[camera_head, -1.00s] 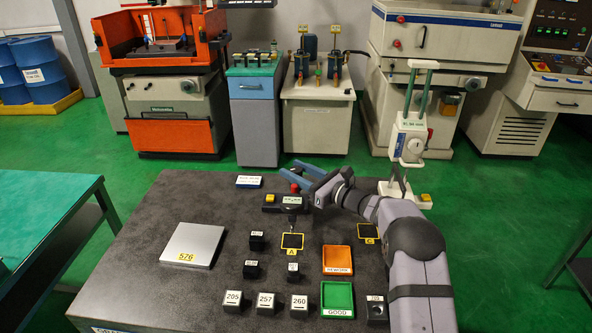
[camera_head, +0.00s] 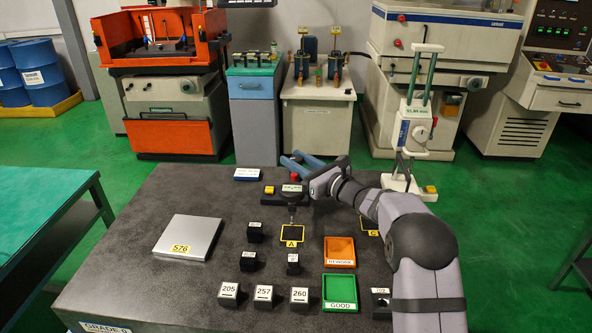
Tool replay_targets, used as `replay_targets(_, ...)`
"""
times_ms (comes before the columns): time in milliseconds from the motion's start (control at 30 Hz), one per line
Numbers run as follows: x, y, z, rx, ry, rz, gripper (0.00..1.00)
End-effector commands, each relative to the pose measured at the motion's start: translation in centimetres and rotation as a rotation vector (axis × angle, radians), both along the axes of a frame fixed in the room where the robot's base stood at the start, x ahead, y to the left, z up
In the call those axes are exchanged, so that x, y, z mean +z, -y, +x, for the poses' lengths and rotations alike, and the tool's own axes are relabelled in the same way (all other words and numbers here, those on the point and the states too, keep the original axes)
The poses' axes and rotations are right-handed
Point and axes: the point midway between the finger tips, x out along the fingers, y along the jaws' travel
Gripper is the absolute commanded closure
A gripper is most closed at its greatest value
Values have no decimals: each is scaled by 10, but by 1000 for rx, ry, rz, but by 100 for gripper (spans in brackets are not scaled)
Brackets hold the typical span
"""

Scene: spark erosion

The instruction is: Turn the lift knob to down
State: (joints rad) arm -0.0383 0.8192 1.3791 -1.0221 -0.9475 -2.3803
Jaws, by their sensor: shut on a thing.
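My arm reaches in from the lower right, and its hand is over the far middle of the dark table. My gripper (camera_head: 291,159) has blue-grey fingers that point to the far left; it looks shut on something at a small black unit. What is between its fingers is too small to make out. The black unit (camera_head: 271,200) has a yellow square and a label. A round black part with a thin stem stands just in front of it, above square pad A (camera_head: 292,236). I cannot clearly tell the lift knob or which way it points.
A white stand (camera_head: 415,133) with green columns rises at the far right. The dark table (camera_head: 130,245) holds a grey plate (camera_head: 188,237), several black blocks, an orange tray (camera_head: 340,251) and a green tray (camera_head: 340,286).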

Motion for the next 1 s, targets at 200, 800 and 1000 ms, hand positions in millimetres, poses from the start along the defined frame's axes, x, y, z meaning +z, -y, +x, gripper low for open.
replay_targets(200,3,0,0,-9,3,3,93)
replay_targets(800,1,-1,-1,-5,0,1,63)
replay_targets(1000,1,-1,-1,1,-1,0,63)
